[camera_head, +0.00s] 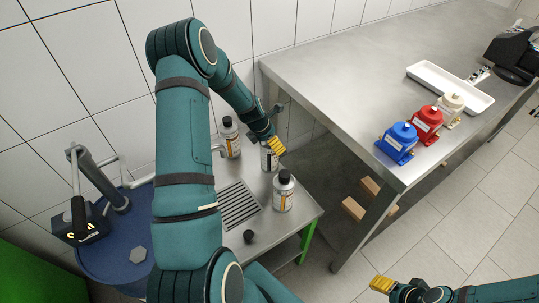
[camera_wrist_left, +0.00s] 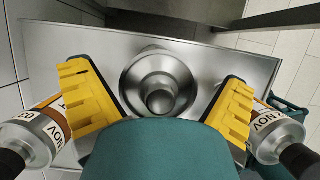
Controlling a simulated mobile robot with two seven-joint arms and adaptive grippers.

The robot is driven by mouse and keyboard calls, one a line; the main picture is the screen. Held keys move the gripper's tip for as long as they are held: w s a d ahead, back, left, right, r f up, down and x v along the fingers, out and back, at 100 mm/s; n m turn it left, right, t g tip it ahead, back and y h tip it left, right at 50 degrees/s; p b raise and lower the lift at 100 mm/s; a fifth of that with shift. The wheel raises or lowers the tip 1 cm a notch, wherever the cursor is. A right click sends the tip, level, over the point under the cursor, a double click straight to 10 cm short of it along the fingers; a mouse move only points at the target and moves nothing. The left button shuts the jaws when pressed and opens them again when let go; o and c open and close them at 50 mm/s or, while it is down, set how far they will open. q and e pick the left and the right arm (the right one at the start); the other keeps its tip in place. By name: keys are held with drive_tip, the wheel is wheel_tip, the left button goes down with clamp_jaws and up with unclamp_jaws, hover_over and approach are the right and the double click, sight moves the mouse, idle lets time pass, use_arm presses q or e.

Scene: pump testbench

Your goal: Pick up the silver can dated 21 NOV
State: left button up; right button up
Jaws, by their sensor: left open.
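Three silver cans stand on the small steel table in the head view: one at the back left (camera_head: 231,140), a middle one (camera_head: 269,157) and a front one (camera_head: 284,191). My left gripper (camera_head: 277,145) is at the middle can's top. In the left wrist view my open left gripper (camera_wrist_left: 158,103) has its yellow fingers on either side of the middle can (camera_wrist_left: 160,80), seen from above with its label hidden. The left can (camera_wrist_left: 38,135) and right can (camera_wrist_left: 272,135) carry NOV labels; their day numbers are not clear. My right gripper (camera_head: 383,284) is at the bottom right.
The small table (camera_head: 310,212) has a drain grate (camera_head: 239,205) and a black cap (camera_head: 249,236). A large steel bench (camera_head: 330,75) holds blue (camera_head: 398,142), red (camera_head: 427,122) and white (camera_head: 450,107) pumps and a white tray (camera_head: 475,97). A blue drum (camera_head: 110,260) stands left.

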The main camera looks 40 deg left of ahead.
use_arm(q)
drive_tip(key=c, duration=1.3)
drive_tip(key=shift+o, duration=0.2)
